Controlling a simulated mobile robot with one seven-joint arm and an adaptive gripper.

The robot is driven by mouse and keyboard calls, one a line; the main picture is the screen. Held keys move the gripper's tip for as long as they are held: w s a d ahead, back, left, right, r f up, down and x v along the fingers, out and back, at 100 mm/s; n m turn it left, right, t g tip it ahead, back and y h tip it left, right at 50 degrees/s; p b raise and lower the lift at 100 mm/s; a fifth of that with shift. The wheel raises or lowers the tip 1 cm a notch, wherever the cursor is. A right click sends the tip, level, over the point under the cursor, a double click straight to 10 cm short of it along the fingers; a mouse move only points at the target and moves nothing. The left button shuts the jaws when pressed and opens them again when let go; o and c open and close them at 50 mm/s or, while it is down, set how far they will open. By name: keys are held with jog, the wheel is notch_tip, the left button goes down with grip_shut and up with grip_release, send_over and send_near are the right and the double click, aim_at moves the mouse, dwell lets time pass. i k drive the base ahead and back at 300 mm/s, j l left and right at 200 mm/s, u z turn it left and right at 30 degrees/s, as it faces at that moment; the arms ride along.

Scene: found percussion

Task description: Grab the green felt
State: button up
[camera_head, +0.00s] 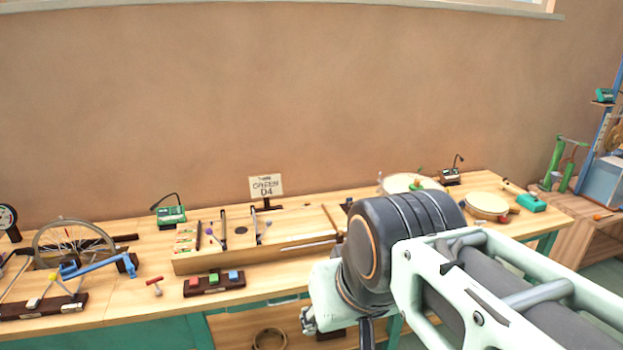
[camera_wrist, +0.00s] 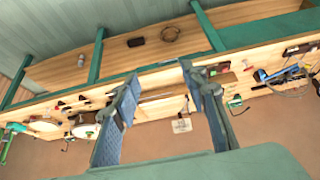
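The green felt (camera_head: 214,278) is a small green block between a red felt (camera_head: 194,283) and a blue felt (camera_head: 233,275). All sit on a dark wooden holder (camera_head: 215,289) near the front edge of the workbench. My gripper (camera_wrist: 158,74) is open and empty in the wrist view, its two fingers spread above the bench. In the head view my arm reaches in from the right, and its end is right of the holder and apart from it.
A long wooden box (camera_head: 290,257) with upright rods stands behind the holder. A small red mallet (camera_head: 154,286) lies left of it; a spoked wheel (camera_head: 74,245) and blue lever (camera_head: 95,266) stand farther left. A sign reading GREEN D4 (camera_head: 266,186) stands at the back.

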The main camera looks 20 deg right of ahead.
aim_at(415, 186)
jog(key=i+l, duration=0.2)
jog(key=l, duration=0.2)
jog(key=i+l, duration=0.2)
jog(key=l, duration=0.25)
jog(key=i+l, duration=0.2)
jog(key=l, duration=0.2)
jog(key=i+l, duration=0.25)
jog(key=l, duration=0.15)
jog(key=i+l, duration=0.2)
jog(key=l, duration=0.25)
jog(key=i+l, duration=0.2)
jog(key=l, duration=0.2)
jog(key=i+l, duration=0.2)
jog(key=l, duration=0.2)
